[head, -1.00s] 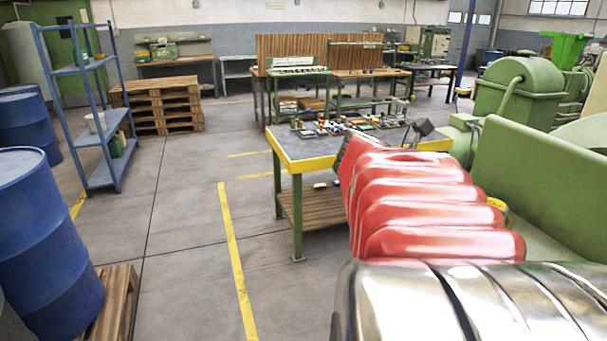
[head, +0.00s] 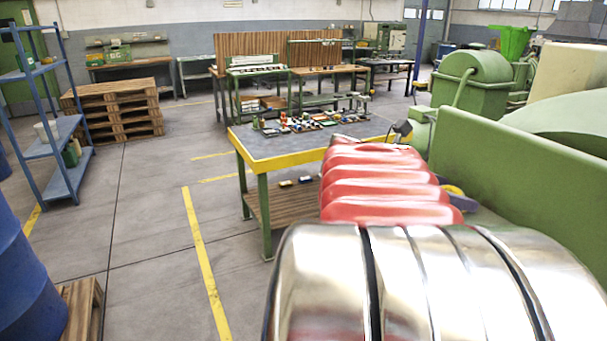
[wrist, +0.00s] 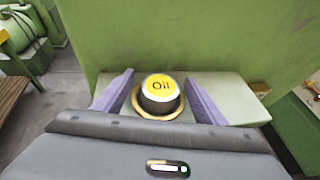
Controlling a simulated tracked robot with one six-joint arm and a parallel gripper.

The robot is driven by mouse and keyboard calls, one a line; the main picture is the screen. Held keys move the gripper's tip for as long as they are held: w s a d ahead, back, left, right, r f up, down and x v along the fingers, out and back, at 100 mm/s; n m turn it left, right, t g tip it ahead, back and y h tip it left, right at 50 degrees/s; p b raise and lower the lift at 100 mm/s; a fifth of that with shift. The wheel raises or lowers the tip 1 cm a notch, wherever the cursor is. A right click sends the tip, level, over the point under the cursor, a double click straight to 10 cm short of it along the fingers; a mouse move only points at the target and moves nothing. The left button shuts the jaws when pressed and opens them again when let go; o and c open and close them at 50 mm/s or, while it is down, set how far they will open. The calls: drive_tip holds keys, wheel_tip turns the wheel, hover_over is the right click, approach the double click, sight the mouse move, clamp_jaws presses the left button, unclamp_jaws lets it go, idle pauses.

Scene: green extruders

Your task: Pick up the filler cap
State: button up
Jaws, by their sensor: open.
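The filler cap (wrist: 160,88) is a dark round cap with a yellow top marked "Oil". In the wrist view it stands on a brass-coloured ring (wrist: 158,115) on a pale green ledge, in front of a green wall. My gripper (wrist: 159,78) is open, with one purple-grey finger on each side of the cap and a visible gap on both sides. In the head view my red and silver arm hides most of the gripper. A bluish finger (head: 464,202) and a bit of yellow beside it show past the arm.
A green machine wall (head: 540,175) rises right beside the arm. A workbench (head: 235,140) with a yellow edge and several small parts stands ahead. Blue shelves (head: 60,180) and a blue drum (head: 25,280) are at left. The floor between is clear.

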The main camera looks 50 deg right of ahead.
sight(450, 191)
drive_tip(key=shift+c, duration=0.6)
drive_tip(key=c, duration=1.1)
wheel_tip(450, 191, up, 10)
drive_tip(key=shift+r, duration=0.1)
